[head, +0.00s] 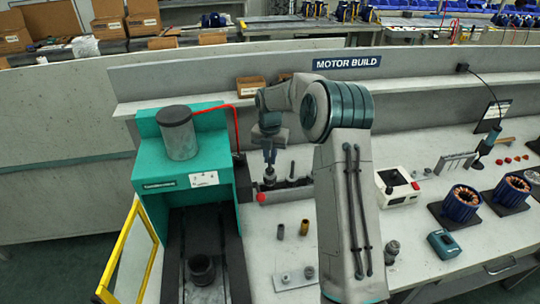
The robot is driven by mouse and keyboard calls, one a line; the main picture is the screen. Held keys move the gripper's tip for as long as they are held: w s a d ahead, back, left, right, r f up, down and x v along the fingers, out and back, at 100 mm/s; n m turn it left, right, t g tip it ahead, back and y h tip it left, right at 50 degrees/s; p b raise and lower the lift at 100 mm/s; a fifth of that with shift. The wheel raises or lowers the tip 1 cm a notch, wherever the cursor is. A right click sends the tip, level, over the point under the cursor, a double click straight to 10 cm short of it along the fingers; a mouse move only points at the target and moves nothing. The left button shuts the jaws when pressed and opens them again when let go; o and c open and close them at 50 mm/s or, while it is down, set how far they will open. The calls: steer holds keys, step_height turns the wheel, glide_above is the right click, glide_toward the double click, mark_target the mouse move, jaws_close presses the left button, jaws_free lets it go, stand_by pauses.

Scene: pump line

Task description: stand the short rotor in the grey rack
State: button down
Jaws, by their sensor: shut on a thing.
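My gripper (269,158) points down at the back of the bench, left of my forearm. It is shut on a small dark and grey piece (269,177), which looks like the short rotor and hangs roughly upright. The piece is at the left end of a long, low dark-grey holder (290,194), which may be the grey rack. I cannot tell whether the piece touches the holder or is above it. A thin upright rod (292,169) shows at the holder. My arm hides the holder's right end.
Two small cylinders (281,231) (304,228) and a light plate (283,282) are in front. A white control box (397,187) and copper-wound stators (461,204) are right.

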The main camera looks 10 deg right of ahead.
steer(key=shift+f+b, duration=0.5)
steer(key=shift+f, duration=0.75)
steer(key=c, duration=1.2)
jaws_free()
steer(key=shift+f, duration=0.1)
steer(key=shift+o, duration=0.2)
steer(key=shift+r+p, duration=1.95)
steer(key=shift+r, duration=1.1)
